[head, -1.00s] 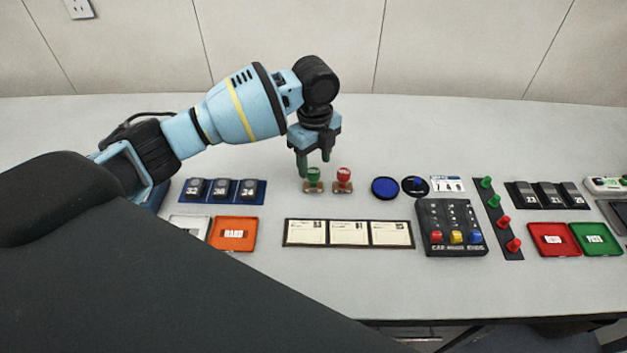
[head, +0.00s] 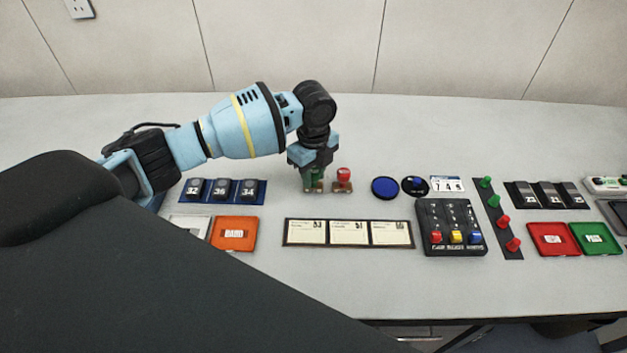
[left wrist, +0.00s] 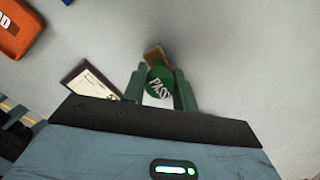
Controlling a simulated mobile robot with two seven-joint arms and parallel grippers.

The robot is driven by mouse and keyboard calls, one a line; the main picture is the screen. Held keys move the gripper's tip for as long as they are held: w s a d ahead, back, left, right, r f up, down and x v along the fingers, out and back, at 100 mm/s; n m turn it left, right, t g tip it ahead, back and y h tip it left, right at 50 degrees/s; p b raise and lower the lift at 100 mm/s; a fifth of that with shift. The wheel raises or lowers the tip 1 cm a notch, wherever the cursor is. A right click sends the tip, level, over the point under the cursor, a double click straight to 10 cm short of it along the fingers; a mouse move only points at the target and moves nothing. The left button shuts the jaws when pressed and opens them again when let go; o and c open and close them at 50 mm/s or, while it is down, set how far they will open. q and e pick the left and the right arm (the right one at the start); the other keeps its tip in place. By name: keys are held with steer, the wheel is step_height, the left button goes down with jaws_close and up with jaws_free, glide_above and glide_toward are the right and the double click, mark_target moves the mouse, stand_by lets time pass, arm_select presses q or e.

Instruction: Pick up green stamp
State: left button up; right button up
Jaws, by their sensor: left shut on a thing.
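The green stamp (head: 316,176) stands on its brown base on the table, left of the red stamp (head: 343,178). In the left wrist view the round green top of the stamp (left wrist: 160,86) reads "PASS" and sits between the two fingers. My left gripper (head: 313,180) has come down from above and is shut on the green stamp, its fingers partly hiding it in the head view. The left gripper's fingers also show in the left wrist view (left wrist: 159,92). My right gripper is not in view.
The red stamp stands close to the right of the left gripper. A strip of three cards (head: 348,244) lies in front. A blue ink pad (head: 385,188) lies to the right, and a numbered block row (head: 222,191) to the left. The table behind is clear.

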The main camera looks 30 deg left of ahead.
mark_target(314, 171)
arm_select(q)
steer(key=shift+r, duration=0.15)
steer(key=shift+c, duration=0.3)
steer(key=shift+r, duration=0.6)
step_height(314, 171, up, 2)
steer(key=shift+r, duration=0.2)
steer(key=s+a+r+p, duration=0.1)
steer(key=s+a, duration=0.1)
steer(key=s, duration=1.4)
steer(key=shift+a, duration=0.2)
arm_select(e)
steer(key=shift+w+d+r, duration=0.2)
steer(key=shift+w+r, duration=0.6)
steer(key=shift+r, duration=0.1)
arm_select(q)
steer(key=shift+w, duration=0.1)
